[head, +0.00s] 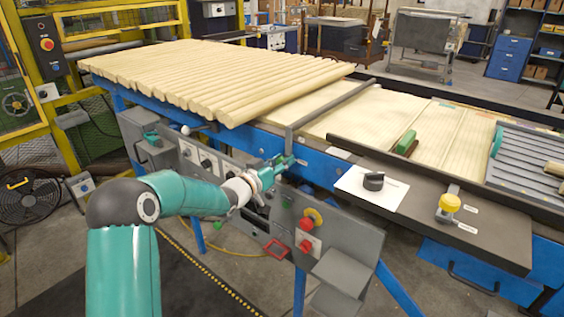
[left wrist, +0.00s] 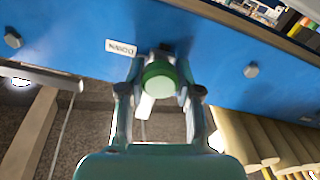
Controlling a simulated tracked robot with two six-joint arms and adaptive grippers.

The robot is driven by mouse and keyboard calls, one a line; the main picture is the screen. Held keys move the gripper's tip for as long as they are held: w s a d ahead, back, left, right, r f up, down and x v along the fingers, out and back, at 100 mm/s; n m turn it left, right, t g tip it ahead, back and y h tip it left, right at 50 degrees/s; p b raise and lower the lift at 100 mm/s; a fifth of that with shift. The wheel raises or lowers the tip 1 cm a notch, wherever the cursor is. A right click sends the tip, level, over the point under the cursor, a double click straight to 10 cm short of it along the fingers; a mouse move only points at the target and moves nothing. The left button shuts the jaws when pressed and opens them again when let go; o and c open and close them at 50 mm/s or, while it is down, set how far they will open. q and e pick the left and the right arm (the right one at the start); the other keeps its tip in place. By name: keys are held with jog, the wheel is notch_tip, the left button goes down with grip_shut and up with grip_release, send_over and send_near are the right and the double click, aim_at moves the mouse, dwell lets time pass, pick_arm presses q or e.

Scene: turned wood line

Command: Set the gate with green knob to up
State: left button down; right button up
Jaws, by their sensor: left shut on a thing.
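The green knob (left wrist: 158,76) shows in the left wrist view between the two fingers of my left gripper (left wrist: 160,92). It sits in front of a blue rail (left wrist: 70,35), beside a white label (left wrist: 121,47) that reads DOWN upside down in this view. In the head view my left gripper (head: 277,168) reaches to the side of the blue machine frame, and its fingers are shut on the knob. The knob is hard to tell from the teal fingers there. The gate (head: 335,104) appears as a grey bar across the wooden bed. My right gripper is not in view.
A grey control panel (head: 340,235) with a red button (head: 305,225) stands below the gripper. Turned wood rods (head: 215,75) lie on the bed behind it. A black knob (head: 373,181) and a yellow knob (head: 449,203) stand to the right.

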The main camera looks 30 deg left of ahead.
aim_at(287, 135)
pick_arm(q)
notch_tip(287, 135, up, 8)
jog(key=p, duration=0.3)
jog(key=shift+a, duration=0.1)
jog(key=c, duration=1.2)
grip_release()
jog(key=shift+c, duration=0.2)
jog(key=o, duration=0.5)
jog(key=shift+w+f, duration=0.1)
jog(key=shift+f, duration=0.05)
jog(key=shift+c, duration=0.2)
jog(key=shift+f, duration=0.1)
